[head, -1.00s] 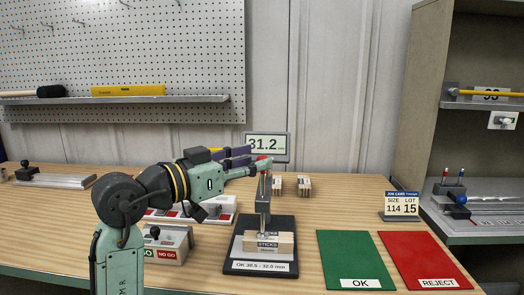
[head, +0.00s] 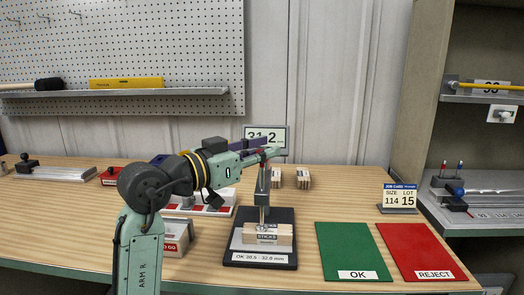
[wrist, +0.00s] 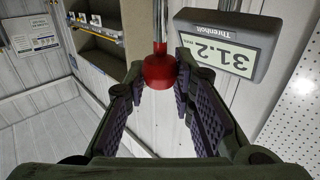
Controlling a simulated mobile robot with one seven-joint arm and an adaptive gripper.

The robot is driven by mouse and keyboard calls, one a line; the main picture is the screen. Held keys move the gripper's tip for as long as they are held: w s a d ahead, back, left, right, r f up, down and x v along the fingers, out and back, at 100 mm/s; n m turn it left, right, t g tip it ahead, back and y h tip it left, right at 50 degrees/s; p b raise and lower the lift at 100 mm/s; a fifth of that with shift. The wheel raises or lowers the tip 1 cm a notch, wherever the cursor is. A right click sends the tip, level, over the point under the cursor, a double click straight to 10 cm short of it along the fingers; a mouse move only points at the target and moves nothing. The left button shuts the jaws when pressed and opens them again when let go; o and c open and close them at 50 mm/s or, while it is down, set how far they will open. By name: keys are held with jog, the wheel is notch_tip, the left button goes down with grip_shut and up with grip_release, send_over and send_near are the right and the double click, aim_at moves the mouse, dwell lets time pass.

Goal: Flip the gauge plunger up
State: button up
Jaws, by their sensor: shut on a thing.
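My gripper (head: 266,153) reaches in from the left at the top of the gauge and is shut on the knob. In the head view the fingers mostly hide the knob.
The green OK mat (head: 350,244) and red REJECT mat (head: 418,245) lie empty at right. Two small bundles (head: 303,178) stand behind the gauge. A job card (head: 399,198) stands at back right. A go/no-go fixture (head: 177,238) is left of the gauge.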

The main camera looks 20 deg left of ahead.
grip_shut()
jog(key=shift+r, duration=0.1)
jog(key=shift+r, duration=0.7)
jog(key=o, duration=0.7)
grip_release()
jog(key=shift+c, duration=0.2)
